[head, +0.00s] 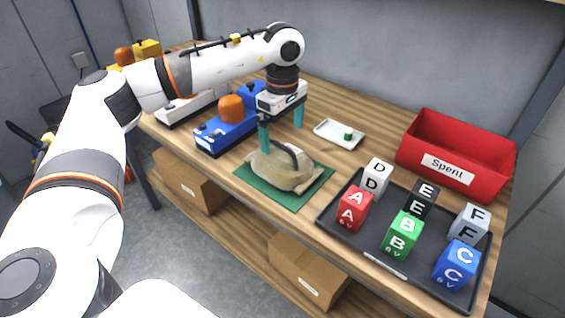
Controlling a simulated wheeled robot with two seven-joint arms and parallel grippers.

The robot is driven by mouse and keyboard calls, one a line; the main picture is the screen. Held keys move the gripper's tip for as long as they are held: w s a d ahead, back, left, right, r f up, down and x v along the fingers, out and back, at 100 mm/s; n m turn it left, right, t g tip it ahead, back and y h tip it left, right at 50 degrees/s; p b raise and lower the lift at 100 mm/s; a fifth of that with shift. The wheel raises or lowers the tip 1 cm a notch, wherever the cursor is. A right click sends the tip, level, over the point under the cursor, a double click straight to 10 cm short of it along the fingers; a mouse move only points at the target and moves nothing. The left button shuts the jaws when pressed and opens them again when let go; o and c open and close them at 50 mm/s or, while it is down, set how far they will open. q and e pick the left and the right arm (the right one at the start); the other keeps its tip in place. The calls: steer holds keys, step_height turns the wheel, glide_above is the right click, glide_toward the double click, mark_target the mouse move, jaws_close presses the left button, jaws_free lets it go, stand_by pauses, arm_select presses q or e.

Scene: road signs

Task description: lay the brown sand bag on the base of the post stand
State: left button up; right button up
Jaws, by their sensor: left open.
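The brown sand bag (280,171) lies on a green mat (257,190) near the front edge of the bench. It is a tan, lumpy bag with a dark strap across its top. My left gripper (281,139) has two teal fingers pointing down and spread apart, with nothing between them. It is just above the far side of the bag; one finger overlaps the bag's edge in the picture, and I cannot tell if it touches. I cannot make out a post stand or its base. My right gripper is out of view.
A blue unit with an orange dome (231,108) stands left of the bag. Right are a black tray (335,212) of lettered cubes and a red "Spent" bin (432,128). Cardboard boxes (308,272) sit below.

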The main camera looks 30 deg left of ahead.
mark_target(281, 148)
arm_select(q)
steer(key=shift+s+d+f+p, duration=0.1)
steer(key=shift+f+p, duration=0.15)
steer(key=shift+f, duration=1.1)
steer(key=shift+s+d+f+p, duration=0.1)
steer(key=shift+f+p, duration=0.15)
steer(key=shift+f, duration=1.05)
steer(key=shift+s, duration=0.25)
steer(key=c, duration=2.1)
steer(key=shift+s+r, duration=0.1)
steer(key=shift+s, duration=0.25)
jaws_close()
steer(key=shift+w, duration=0.1)
steer(key=shift+w+r, duration=0.1)
